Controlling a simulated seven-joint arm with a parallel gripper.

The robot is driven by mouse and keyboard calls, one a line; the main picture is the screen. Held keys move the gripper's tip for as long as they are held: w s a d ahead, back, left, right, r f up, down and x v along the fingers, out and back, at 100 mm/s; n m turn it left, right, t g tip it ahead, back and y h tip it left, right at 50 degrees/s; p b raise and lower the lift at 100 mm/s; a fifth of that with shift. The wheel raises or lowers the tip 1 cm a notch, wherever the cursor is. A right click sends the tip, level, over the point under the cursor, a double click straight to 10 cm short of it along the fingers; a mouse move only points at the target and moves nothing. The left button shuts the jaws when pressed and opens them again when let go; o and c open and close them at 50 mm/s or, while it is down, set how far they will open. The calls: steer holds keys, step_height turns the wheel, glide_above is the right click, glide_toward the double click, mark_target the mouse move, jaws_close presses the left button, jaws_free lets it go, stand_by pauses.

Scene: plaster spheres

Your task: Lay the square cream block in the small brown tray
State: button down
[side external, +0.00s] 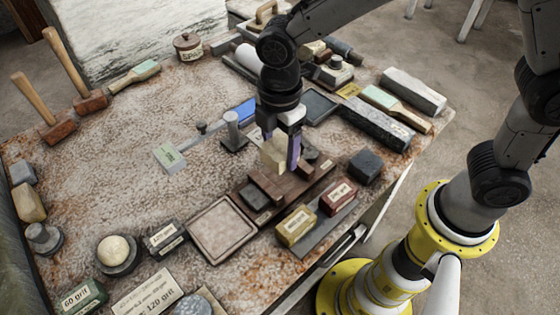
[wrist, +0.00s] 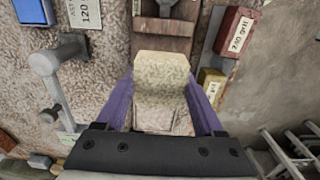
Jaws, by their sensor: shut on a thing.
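The square cream block (side external: 273,153) is between the fingers of my gripper (side external: 282,150), which is shut on it. In the wrist view the block (wrist: 162,72) sits between the two purple fingers (wrist: 163,105). In the side view it appears over the far end of the dark wooden stand; its exact height is unclear. The small brown tray (side external: 222,230) lies toward the front of the table, left of and nearer the camera than my gripper. It looks empty, with a paler floor. A pale patch below the block in the wrist view is hard to identify.
The dark wooden stand (side external: 264,196) lies between my gripper and the tray. A gold box (side external: 295,227) and red box (side external: 337,197) stand right of the tray. A grey metal post (side external: 233,131) rises left of my gripper. The table's left middle is mostly clear.

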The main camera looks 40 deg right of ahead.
step_height(320, 180, up, 2)
steer(key=shift+r, duration=0.15)
steer(key=shift+w+a+r+m, duration=0.6)
steer(key=shift+w+a+r, duration=0.15)
steer(key=shift+a, duration=0.05)
steer(key=w+a, duration=0.1)
steer(key=a, duration=0.5)
steer(key=n, duration=0.1)
glide_above(220, 229)
step_height(220, 229, down, 4)
steer(key=shift+f, duration=2.85)
steer(key=shift+f, duration=0.85)
jaws_free()
steer(key=shift+f, duration=0.1)
